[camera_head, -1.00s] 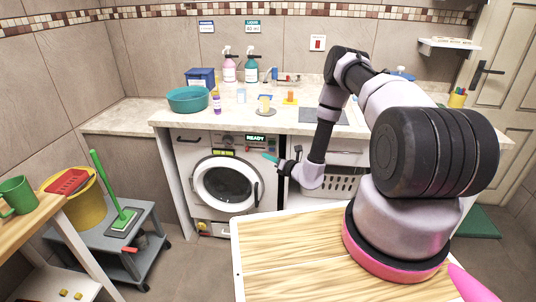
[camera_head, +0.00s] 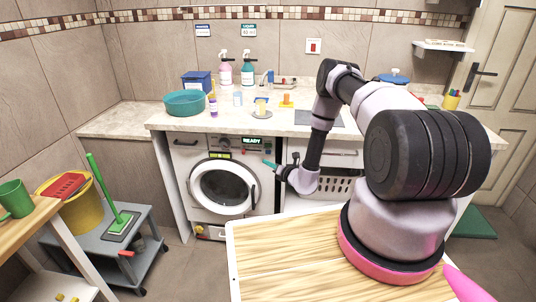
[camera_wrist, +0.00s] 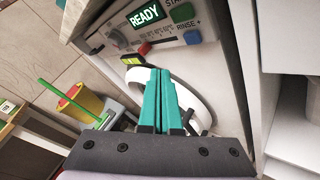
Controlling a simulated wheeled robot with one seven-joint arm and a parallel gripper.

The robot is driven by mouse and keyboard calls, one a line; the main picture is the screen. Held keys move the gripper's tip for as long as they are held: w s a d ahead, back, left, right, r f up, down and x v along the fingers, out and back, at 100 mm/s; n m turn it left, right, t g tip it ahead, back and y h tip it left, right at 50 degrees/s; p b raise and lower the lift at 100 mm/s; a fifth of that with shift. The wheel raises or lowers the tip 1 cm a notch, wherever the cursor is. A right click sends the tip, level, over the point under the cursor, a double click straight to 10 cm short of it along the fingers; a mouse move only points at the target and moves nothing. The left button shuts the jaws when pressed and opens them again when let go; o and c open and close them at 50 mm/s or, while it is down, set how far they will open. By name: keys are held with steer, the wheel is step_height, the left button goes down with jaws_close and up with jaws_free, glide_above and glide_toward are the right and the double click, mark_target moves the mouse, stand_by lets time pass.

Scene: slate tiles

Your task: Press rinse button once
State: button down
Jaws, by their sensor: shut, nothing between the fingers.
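The white washing machine (camera_head: 180,160) has a dark round door and a control panel with a lit READY display (camera_head: 252,141). In the wrist view, the blue rinse button (camera_wrist: 192,37) sits at the panel's right end, labelled RINSE +, below the green start button (camera_wrist: 183,11). My gripper (camera_head: 267,163) has teal fingers that are shut and empty. In the wrist view its fingertips (camera_wrist: 159,72) appear below and left of the rinse button, apart from it in the picture. I cannot tell the exact gap to the panel. A red part (camera_wrist: 145,48) lies just above the fingertips.
Bottles, a teal basin (camera_head: 186,103) and small items stand on the counter (camera_head: 170,123) above the machine. A laundry basket (camera_head: 338,188) is right of it, near my forearm. A grey cart (camera_head: 140,240) with a green-handled tool stands at left.

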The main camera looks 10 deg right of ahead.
steer(key=shift+w+d, duration=0.25)
steer(key=shift+w, duration=0.55)
steer(key=shift+w+d, duration=0.25)
steer(key=shift+w, duration=0.5)
steer(key=shift+w+d, duration=0.25)
steer(key=shift+w, duration=0.55)
steer(key=shift+w, duration=0.1)
steer(key=shift+w+d, duration=0.1)
steer(key=shift+w, duration=0.2)
steer(key=shift+w+d, duration=0.15)
steer(key=shift+w, duration=0.3)
stand_by(0.7)
steer(key=shift+s, duration=0.15)
steer(key=shift+s+a, duration=0.25)
steer(key=shift+s, duration=0.45)
steer(key=shift+s+a, duration=0.25)
steer(key=shift+s, duration=0.55)
steer(key=shift+s+a, duration=0.3)
steer(key=shift+s, duration=0.5)
steer(key=shift+s+a, duration=0.25)
steer(key=shift+s, duration=0.55)
steer(key=shift+r, duration=0.1)
